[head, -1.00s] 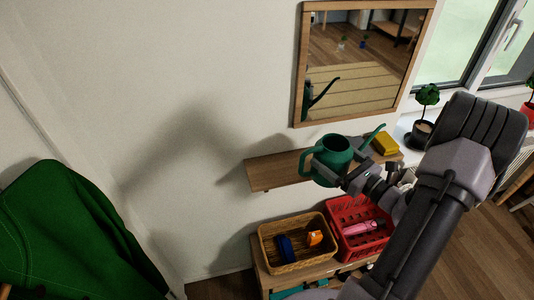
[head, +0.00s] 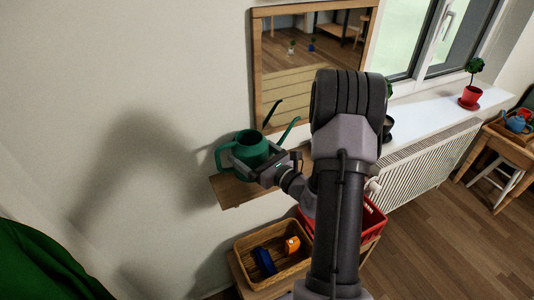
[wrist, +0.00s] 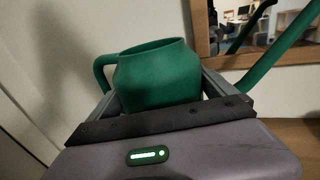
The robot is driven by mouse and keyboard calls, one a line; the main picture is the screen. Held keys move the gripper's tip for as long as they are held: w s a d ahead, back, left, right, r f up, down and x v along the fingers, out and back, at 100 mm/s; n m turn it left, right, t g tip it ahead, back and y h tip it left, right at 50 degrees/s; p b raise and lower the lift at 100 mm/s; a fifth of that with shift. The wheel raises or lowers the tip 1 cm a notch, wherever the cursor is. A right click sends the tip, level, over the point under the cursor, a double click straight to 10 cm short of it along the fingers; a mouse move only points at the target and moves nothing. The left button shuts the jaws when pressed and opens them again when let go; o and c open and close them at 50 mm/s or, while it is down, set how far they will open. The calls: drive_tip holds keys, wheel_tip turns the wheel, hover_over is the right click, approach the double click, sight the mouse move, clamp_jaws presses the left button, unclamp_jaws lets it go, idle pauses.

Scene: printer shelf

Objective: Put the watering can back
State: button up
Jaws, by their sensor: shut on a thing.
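The green watering can (head: 250,152) is upright in my gripper, its handle to the left and its long spout pointing up to the right. My gripper (head: 275,167) is shut on the can's body. The wrist view shows the can (wrist: 158,75) between the two fingers of my gripper (wrist: 160,100). In the head view the can is over the left end of the wooden wall shelf (head: 232,192), below the mirror. I cannot tell whether its base touches the shelf; the gripper hides the lower part.
A wicker basket (head: 242,248) with a blue item (head: 264,261) and an orange item (head: 292,245) stands below the shelf, beside a red crate (head: 373,222). The mirror (head: 258,60) hangs close behind the can. A windowsill (head: 430,120) with potted plants is at right.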

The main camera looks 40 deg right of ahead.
drive_tip(key=shift+w+f+b, duration=0.1)
drive_tip(key=shift+f+b, duration=0.65)
drive_tip(key=shift+f, duration=0.9)
drive_tip(key=shift+f, duration=0.15)
drive_tip(key=o, duration=1.7)
drive_tip(key=shift+s, duration=0.35)
drive_tip(key=s, duration=1.1)
drive_tip(key=shift+s+d+p, duration=0.25)
drive_tip(key=shift+d+p, duration=0.1)
